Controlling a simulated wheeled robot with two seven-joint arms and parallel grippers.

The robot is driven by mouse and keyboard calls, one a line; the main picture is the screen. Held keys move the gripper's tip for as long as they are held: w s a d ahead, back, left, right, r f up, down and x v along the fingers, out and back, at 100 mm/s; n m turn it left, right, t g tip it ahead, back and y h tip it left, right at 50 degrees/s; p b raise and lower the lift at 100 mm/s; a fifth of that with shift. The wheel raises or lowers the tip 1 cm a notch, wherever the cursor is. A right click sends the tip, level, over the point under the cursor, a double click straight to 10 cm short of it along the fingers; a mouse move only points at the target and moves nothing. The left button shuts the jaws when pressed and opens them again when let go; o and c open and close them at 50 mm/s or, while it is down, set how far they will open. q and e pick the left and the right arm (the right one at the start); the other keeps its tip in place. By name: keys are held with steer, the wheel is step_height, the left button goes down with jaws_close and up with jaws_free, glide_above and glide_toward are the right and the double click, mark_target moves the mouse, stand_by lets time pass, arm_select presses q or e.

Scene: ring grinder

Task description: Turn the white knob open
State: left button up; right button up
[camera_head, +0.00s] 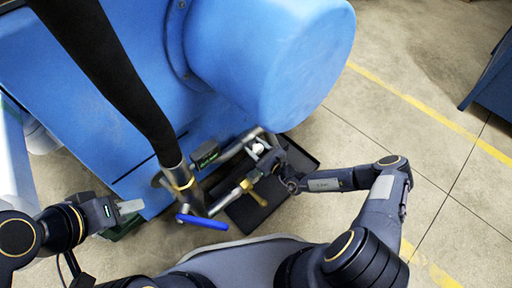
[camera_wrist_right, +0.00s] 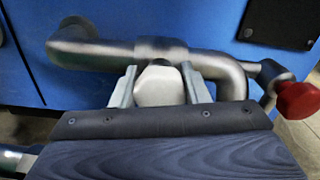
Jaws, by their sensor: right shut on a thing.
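The white knob (camera_wrist_right: 158,86) sits below a metal pipe (camera_wrist_right: 165,52) in the right wrist view. My right gripper (camera_wrist_right: 157,80) is shut on it, with one finger on each side. In the head view the white knob (camera_head: 257,149) shows as a small pale spot, and my right gripper (camera_head: 262,155) is at it, largely hiding it. My left gripper (camera_head: 135,206) is away from the knob at the left, beside the blue machine; its fingers show edge-on, so I cannot tell its opening.
The blue machine (camera_head: 270,60) fills the top of the head view. A blue-handled lever (camera_head: 202,222) and a black hose (camera_head: 110,65) are left of the knob. A black tray (camera_head: 248,212) lies below. A red knob (camera_wrist_right: 297,100) is at the pipe's right end. Floor is open at right.

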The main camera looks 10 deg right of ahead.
steer(key=shift+m, duration=0.3)
steer(key=shift+m+p, duration=0.5)
steer(key=shift+m, duration=0.5)
steer(key=m, duration=0.2)
steer(key=shift+m, duration=0.3)
steer(key=m, duration=0.2)
steer(key=shift+m, duration=0.4)
steer(key=m, duration=0.3)
steer(key=shift+d+f+m, duration=0.1)
steer(key=shift+f+m, duration=0.05)
steer(key=shift+m, duration=0.15)
steer(key=m, duration=0.6)
steer(key=shift+b, duration=0.4)
steer(key=m+b, duration=0.1)
steer(key=m, duration=0.4)
steer(key=shift+m, duration=0.4)
